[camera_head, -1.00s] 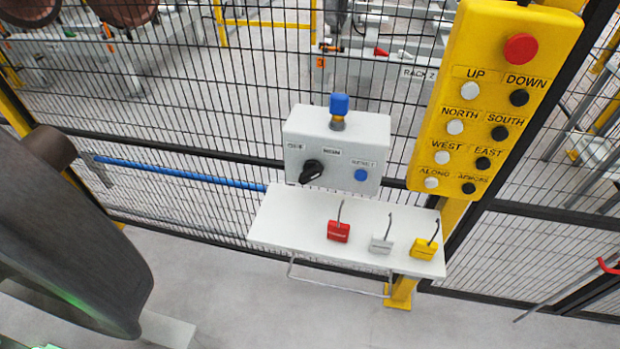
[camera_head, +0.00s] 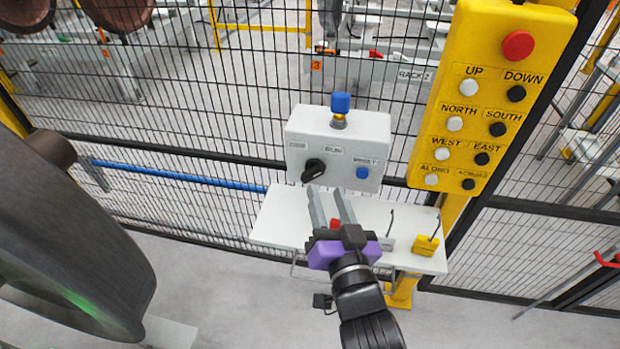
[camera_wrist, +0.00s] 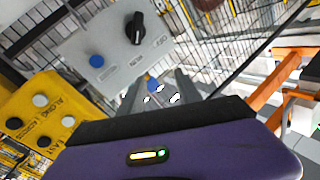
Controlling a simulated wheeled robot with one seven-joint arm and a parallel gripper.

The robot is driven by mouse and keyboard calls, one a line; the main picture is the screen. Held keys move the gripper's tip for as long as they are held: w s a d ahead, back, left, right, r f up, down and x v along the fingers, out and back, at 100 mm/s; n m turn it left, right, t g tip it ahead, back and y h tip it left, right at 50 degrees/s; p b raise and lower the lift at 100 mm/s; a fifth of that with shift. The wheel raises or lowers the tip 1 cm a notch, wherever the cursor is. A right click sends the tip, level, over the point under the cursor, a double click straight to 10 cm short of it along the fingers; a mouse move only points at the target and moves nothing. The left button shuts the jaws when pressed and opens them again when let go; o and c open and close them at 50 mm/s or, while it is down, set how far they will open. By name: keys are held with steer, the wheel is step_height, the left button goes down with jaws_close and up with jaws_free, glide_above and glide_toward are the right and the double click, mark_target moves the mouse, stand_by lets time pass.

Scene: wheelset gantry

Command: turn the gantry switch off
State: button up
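The gantry switch is a black rotary knob (camera_head: 313,170) on the front of a light grey box (camera_head: 337,140), with a blue button (camera_head: 362,173) at its right. In the wrist view the knob (camera_wrist: 136,27) and the blue button (camera_wrist: 97,60) show upside down on the box. My gripper (camera_head: 330,192) is just below the knob, with two grey fingers spread and nothing between them. The fingertips appear apart from the knob. The gripper covers part of the shelf.
A white shelf (camera_head: 278,222) under the box holds padlocks; the yellow one (camera_head: 426,245) shows, the red one is mostly hidden. A yellow button panel (camera_head: 492,95) stands at the right. Mesh fence runs behind. A large dark wheel (camera_head: 70,230) fills the left.

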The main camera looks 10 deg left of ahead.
steer(key=w+a+m, duration=0.2)
steer(key=w+a, duration=0.2)
steer(key=m+g+h, duration=0.3)
steer(key=m, duration=0.2)
glide_toward(313, 177)
steer(key=w, duration=0.2)
steer(key=shift+a+f+p+x, duration=0.1)
steer(key=shift+p+x, duration=0.25)
steer(key=shift+x, duration=1.6)
steer(key=shift+a+f+p+x, duration=0.15)
steer(key=shift+p+x, duration=0.15)
steer(key=shift+x, duration=1.65)
steer(key=shift+s, duration=0.15)
jaws_close()
